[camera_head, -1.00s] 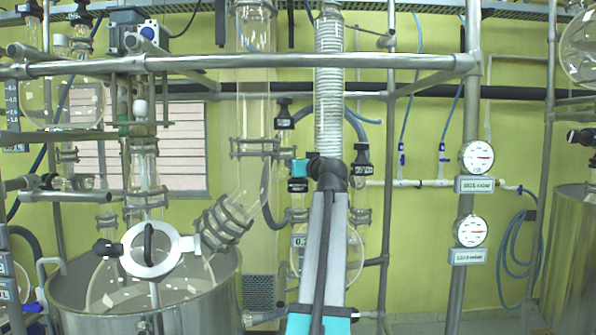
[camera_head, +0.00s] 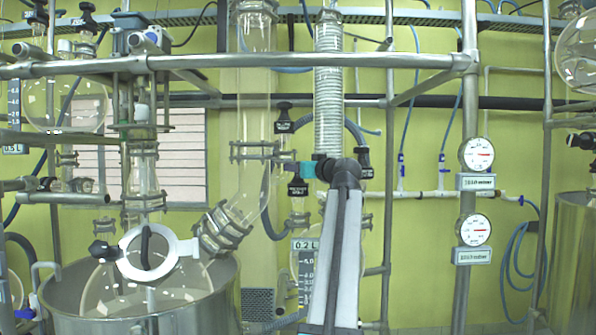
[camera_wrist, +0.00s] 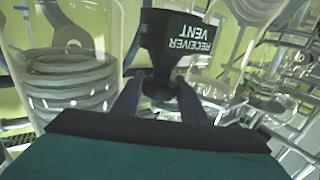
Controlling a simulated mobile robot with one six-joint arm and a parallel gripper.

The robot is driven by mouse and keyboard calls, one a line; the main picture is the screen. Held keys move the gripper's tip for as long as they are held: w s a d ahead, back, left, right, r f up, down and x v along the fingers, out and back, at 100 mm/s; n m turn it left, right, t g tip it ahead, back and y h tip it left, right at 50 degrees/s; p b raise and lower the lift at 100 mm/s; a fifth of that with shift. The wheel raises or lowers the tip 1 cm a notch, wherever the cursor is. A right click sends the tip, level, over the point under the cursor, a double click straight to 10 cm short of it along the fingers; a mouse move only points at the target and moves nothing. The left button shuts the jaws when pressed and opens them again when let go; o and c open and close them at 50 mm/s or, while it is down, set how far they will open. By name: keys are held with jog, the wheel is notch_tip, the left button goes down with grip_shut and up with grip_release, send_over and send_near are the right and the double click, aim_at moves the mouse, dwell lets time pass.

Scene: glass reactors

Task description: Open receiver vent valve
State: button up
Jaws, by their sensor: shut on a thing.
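The receiver vent valve shows in the wrist view as a black handle (camera_wrist: 178,40) with a white "RECEIVER VENT" label, which reads upside down there. My gripper (camera_wrist: 160,88) has its two dark fingers on either side of the handle's narrower lower part, shut on it. In the head view, the teal part of my gripper (camera_head: 306,170) is just above a small black labelled valve handle (camera_head: 298,188), beside the tall glass column. The fingertips and the valve's stem are mostly hidden in the head view.
A glass column (camera_head: 252,110) stands left of the gripper and a coiled condenser (camera_head: 328,90) rises above it. Another black valve handle (camera_head: 284,118) is close by, above left. A horizontal steel rail (camera_head: 420,61) crosses above. Two gauges (camera_head: 477,154) hang on the right post.

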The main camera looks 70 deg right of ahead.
jog(key=o, duration=0.7)
jog(key=shift+s, duration=0.1)
jog(key=shift+o, duration=0.8)
jog(key=shift+r, duration=0.1)
jog(key=shift+p, duration=0.3)
jog(key=m+g+h+p, duration=0.2)
jog(key=h+p, duration=0.1)
jog(key=shift+r+m+g+p, duration=0.1)
jog(key=shift+m+g+p, duration=0.2)
jog(key=shift+g+p, duration=0.1)
jog(key=shift+p, duration=0.35)
jog(key=m+g+h+p, duration=0.2)
jog(key=m+g+p, duration=0.1)
jog(key=p, duration=0.5)
jog(key=shift+g+h+p, duration=0.4)
jog(key=shift+g, duration=0.3)
jog(key=shift+m+g+h+p, duration=0.4)
jog(key=shift+m+g, duration=0.4)
jog(key=shift+g, duration=0.1)
jog(key=shift+f+m+g+b, duration=0.4)
jog(key=shift+g+b, duration=0.2)
jog(key=shift+b, duration=0.6)
